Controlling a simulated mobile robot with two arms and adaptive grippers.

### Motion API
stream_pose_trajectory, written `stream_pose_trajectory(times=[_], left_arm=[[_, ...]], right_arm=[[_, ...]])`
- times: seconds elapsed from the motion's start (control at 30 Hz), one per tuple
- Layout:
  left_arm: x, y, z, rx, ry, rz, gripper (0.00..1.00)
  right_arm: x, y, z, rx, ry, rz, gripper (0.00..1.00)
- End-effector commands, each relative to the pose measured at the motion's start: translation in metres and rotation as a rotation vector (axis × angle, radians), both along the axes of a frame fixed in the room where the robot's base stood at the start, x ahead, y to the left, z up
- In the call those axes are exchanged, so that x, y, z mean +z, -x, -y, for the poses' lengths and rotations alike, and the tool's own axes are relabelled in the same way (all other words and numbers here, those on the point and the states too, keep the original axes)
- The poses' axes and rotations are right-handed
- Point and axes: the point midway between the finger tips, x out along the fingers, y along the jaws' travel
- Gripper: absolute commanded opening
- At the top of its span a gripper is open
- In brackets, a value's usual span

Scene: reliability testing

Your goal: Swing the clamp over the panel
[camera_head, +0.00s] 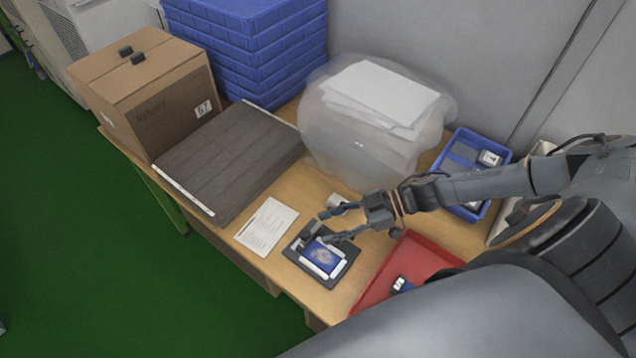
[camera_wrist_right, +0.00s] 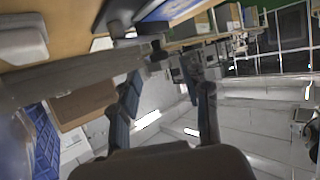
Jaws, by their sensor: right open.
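A panel with a blue face and white edges (camera_head: 321,256) lies in a dark fixture (camera_head: 341,279) near the table's front edge. A small dark upright part, which looks like the clamp (camera_head: 307,238), stands at the fixture's back left; its exact pose is hard to make out. My right gripper (camera_head: 329,226) reaches in from the right, its two fingers spread just above the back of the fixture. In the right wrist view the fingers (camera_wrist_right: 165,100) are apart with nothing held between them. I cannot tell whether a finger touches the clamp. My left gripper is not in view.
A printed sheet (camera_head: 266,226) lies left of the fixture, and a red tray (camera_head: 407,262) sits to its right. A bagged white stack (camera_head: 355,140), a blue bin (camera_head: 462,150), dark flat sheets (camera_head: 225,160) and a cardboard box (camera_head: 150,95) crowd the back and left.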

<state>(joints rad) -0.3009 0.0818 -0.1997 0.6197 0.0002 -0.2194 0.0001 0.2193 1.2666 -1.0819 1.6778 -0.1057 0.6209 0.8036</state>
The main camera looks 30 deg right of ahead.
Motion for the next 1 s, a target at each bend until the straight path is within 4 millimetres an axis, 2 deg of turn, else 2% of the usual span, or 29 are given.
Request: stream_pose_trajectory(times=[0.03,0.2,0.4,1.0], left_arm=[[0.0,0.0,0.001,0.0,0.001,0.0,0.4],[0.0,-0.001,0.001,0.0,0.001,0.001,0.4],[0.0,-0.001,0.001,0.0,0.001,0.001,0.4],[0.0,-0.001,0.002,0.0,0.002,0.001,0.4]], right_arm=[[0.004,0.006,0.012,-0.001,0.005,-0.003,0.47],[0.018,0.019,0.04,0.001,0.004,-0.002,0.47],[0.028,0.028,0.061,0.001,0.001,-0.001,0.47],[0.03,0.03,0.065,0.001,-0.001,0.001,0.47]])
